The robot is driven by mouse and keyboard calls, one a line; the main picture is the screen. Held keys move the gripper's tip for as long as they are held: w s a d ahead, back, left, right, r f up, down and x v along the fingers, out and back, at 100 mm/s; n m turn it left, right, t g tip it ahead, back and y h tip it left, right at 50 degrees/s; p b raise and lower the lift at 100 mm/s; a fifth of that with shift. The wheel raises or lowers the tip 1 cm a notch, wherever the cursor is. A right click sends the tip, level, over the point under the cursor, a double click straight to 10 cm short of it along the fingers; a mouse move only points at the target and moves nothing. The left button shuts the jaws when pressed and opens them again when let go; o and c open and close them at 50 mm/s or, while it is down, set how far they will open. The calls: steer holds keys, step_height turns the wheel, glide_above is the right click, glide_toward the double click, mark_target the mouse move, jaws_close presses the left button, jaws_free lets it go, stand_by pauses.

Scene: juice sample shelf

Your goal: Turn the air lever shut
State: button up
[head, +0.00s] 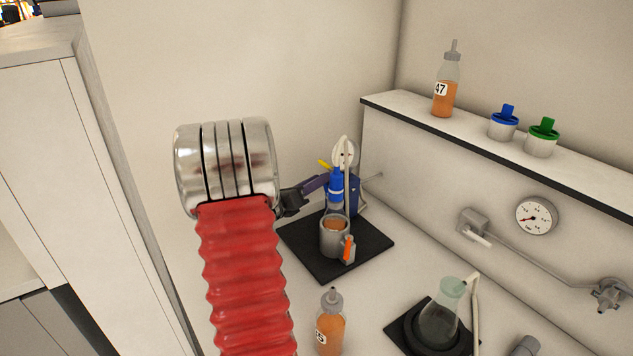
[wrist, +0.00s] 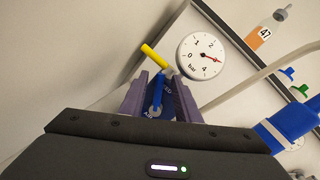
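The yellow lever (head: 325,165) sits on top of a blue unit (head: 355,193) beside a white dial gauge (head: 343,153). In the wrist view the yellow lever (wrist: 154,56) slants to the upper left, beyond my fingertips. The gauge (wrist: 201,56) there is marked "bar" and its red needle points to the right, between 2 and 4. My gripper (wrist: 161,80) has its purple fingers apart, with blue parts and partly hidden lettering showing between them. It looks empty. In the head view my gripper (head: 325,182) is close in front of the unit; contact cannot be told.
A metal cup (head: 334,238) with orange liquid and a blue part above it stands on the black mat (head: 368,254). A juice bottle (head: 330,325) and a glass flask (head: 440,312) stand nearer. The shelf (head: 398,103) holds bottle 47 (head: 445,95) and two capped jars.

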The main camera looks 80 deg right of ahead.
jaws_close()
stand_by(0.7)
